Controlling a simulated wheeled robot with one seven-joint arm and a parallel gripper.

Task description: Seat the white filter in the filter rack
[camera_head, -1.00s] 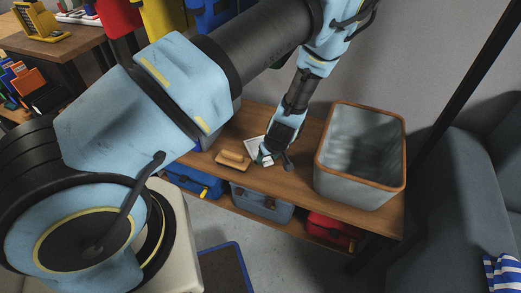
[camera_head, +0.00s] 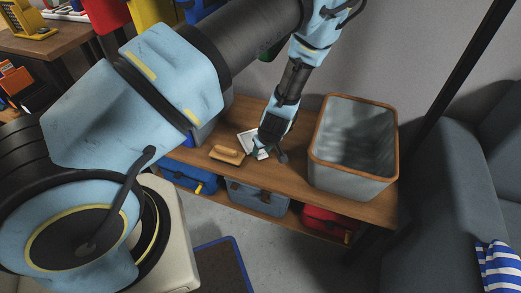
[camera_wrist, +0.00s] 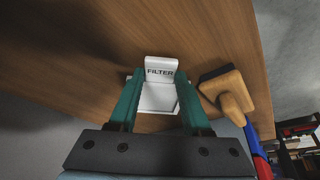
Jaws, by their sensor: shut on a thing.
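The white filter (camera_wrist: 160,72), marked "FILTER", is between the two green fingers of my gripper (camera_wrist: 158,80) in the wrist view. My gripper is shut on it, with a finger at each side. In the head view the white filter (camera_head: 247,141) shows as a pale piece at the wooden bench top, beside my gripper (camera_head: 266,153), which partly hides it. I cannot tell whether it touches the wood. I cannot make out the filter rack for certain in either view.
A tan block with a handle (camera_head: 227,154) lies close left of my gripper. It also shows in the wrist view (camera_wrist: 228,93). A grey bin with a brown rim (camera_head: 353,188) stands on the bench at right. Toolboxes (camera_head: 258,198) sit on the shelf below.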

